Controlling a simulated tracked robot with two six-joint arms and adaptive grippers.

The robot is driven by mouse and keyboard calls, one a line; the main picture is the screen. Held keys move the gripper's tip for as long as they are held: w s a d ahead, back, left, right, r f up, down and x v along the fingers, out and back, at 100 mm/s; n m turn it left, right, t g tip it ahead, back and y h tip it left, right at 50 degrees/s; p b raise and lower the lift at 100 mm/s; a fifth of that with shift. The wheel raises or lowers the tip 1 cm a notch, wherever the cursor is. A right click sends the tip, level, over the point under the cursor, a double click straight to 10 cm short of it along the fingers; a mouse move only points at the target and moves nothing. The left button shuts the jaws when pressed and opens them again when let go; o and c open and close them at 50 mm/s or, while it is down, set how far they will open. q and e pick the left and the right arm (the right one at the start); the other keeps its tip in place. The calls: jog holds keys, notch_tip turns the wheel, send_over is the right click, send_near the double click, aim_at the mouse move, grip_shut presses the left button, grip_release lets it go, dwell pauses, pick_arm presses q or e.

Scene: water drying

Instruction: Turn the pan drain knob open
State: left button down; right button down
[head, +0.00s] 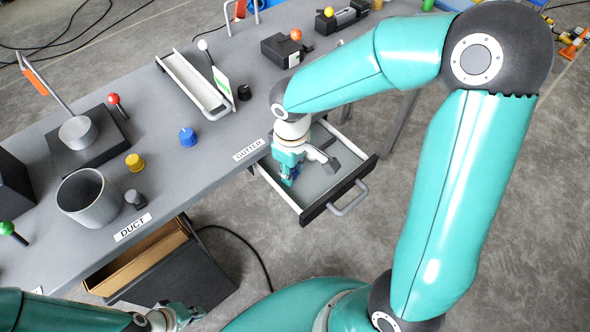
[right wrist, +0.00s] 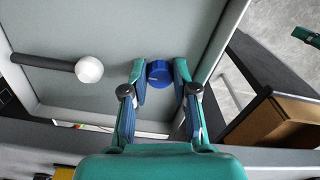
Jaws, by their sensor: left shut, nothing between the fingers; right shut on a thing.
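The blue drain knob (right wrist: 158,73) has a pale line on its top and sits in the grey pan. My right gripper (right wrist: 160,77) is shut on this knob, with one finger on each side. In the head view my right gripper (head: 291,178) reaches down into the pulled-out pan (head: 318,209) below the table edge. The knob itself is hard to make out there. My left gripper (head: 182,316) is shut and empty at the bottom of the head view, away from the pan.
A brown-lined drawer (head: 150,260) stands open at the lower left. A white ball (right wrist: 89,69) on a dark rod is left of my right gripper.

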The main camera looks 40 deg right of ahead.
dwell(0.4)
jog(key=c, duration=0.9)
grip_release()
notch_tip(320, 180, up, 12)
